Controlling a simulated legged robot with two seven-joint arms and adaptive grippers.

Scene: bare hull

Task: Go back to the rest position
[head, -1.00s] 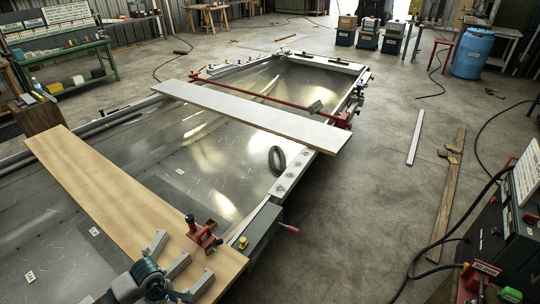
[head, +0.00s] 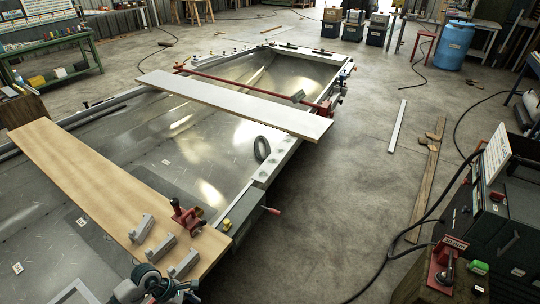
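At the bottom edge in the head view, a grey and teal unit with dark finger-like parts, which I take to be my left gripper (head: 172,288), is partly cut off by the frame. It appears near the lower end of the wooden plank (head: 95,185), just below several grey blocks (head: 160,248). Whether its fingers are open or shut is not clear, and I see nothing certain between them. My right gripper is not in view.
The hull plate (head: 150,130) fills the left and middle, with a red clamp (head: 187,216) on the plank and a pale board (head: 235,103) across it.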

